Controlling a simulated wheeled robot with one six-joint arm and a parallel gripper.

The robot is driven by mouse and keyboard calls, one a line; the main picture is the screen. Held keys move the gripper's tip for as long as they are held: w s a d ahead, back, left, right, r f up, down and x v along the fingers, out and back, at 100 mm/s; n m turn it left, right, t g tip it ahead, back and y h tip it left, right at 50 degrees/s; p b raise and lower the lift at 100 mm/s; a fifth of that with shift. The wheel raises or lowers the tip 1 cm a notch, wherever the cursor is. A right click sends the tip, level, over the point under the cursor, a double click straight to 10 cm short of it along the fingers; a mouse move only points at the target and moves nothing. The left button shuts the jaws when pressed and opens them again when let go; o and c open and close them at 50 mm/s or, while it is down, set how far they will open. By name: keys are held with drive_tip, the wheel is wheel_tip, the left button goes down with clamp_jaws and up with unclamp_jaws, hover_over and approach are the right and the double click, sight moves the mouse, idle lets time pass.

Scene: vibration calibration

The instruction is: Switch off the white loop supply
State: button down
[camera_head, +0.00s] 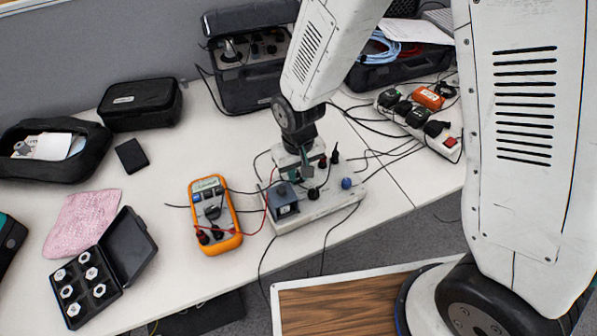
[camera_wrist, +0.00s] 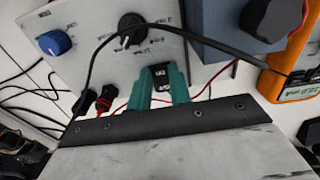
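The white loop supply (camera_head: 325,204) is a pale box on the white table, with a blue knob (camera_head: 346,183) and a black knob (camera_head: 313,193) on its top. In the wrist view its panel (camera_wrist: 88,18) shows close up, with the blue knob (camera_wrist: 55,42) and black knob (camera_wrist: 131,28). My gripper (camera_head: 298,172) is over the supply, pointing down. In the wrist view its two green fingers (camera_wrist: 162,84) stand a little apart, with a black rocker switch with white markings (camera_wrist: 160,76) showing between them. Whether they touch it is hidden.
An orange multimeter (camera_head: 214,215) lies left of the supply, joined by red and black leads. A grey-blue box (camera_head: 283,200) stands at the supply's left end. A power strip (camera_head: 418,124) is at the right. An open black case (camera_head: 132,247) is at front left.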

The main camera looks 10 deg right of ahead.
drive_tip(key=shift+w+a+r+g+h, duration=0.1)
drive_tip(key=shift+w+g+h, duration=0.15)
drive_tip(key=shift+g, duration=0.45)
drive_tip(key=shift+w+a+r+g+h, duration=0.15)
drive_tip(key=shift+g+h, duration=0.1)
drive_tip(key=shift+g, duration=0.45)
drive_tip(key=shift+d+f, duration=0.1)
drive_tip(key=c, duration=1.3)
unclamp_jaws()
drive_tip(key=v, duration=0.7)
drive_tip(key=shift+w+r, duration=0.1)
drive_tip(key=shift+r, duration=0.25)
